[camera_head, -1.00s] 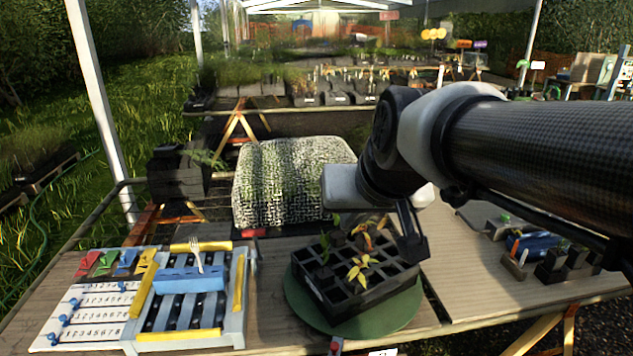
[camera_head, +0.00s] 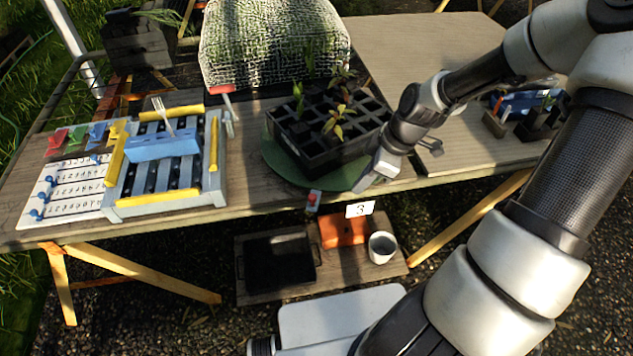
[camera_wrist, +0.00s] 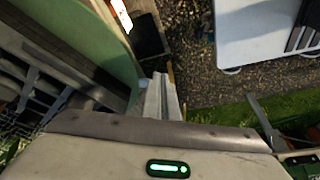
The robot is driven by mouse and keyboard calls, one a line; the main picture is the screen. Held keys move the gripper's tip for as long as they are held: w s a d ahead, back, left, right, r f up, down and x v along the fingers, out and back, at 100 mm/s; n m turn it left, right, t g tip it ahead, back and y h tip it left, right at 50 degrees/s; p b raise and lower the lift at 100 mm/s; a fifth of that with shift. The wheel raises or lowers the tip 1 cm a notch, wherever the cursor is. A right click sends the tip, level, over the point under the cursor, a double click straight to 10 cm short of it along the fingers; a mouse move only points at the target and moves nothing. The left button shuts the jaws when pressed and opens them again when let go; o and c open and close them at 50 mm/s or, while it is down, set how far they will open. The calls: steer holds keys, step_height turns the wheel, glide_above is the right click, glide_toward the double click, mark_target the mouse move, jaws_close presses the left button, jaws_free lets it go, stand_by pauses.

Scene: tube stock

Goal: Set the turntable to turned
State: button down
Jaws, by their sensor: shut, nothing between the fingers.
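The turntable (camera_head: 340,181) is a round green disc on the table. A black cell tray (camera_head: 318,152) sits on it at a slant, with a few seedlings (camera_head: 338,118) in its cells. My gripper (camera_head: 364,184) is shut and empty, low at the turntable's front right edge, close to the tray's right front side. In the wrist view my closed fingers (camera_wrist: 160,97) are beside the green turntable rim (camera_wrist: 112,40), with the dark tray (camera_wrist: 60,65) to the left. I cannot tell whether the fingers touch the disc.
A blue-grey frame (camera_head: 165,165) with yellow bars and a numbered board (camera_head: 70,190) stand left. A mesh-covered mound (camera_head: 275,50) is behind. A red-topped clamp (camera_head: 226,105) stands between. Below the front edge are a shelf with a white cup (camera_head: 382,247) and a number card (camera_head: 358,209).

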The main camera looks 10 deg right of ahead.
steer(key=w+a+f+b, duration=0.3)
steer(key=a+f, duration=0.4)
steer(key=f, duration=0.3)
steer(key=shift+a+n, duration=0.25)
steer(key=shift+n, duration=0.15)
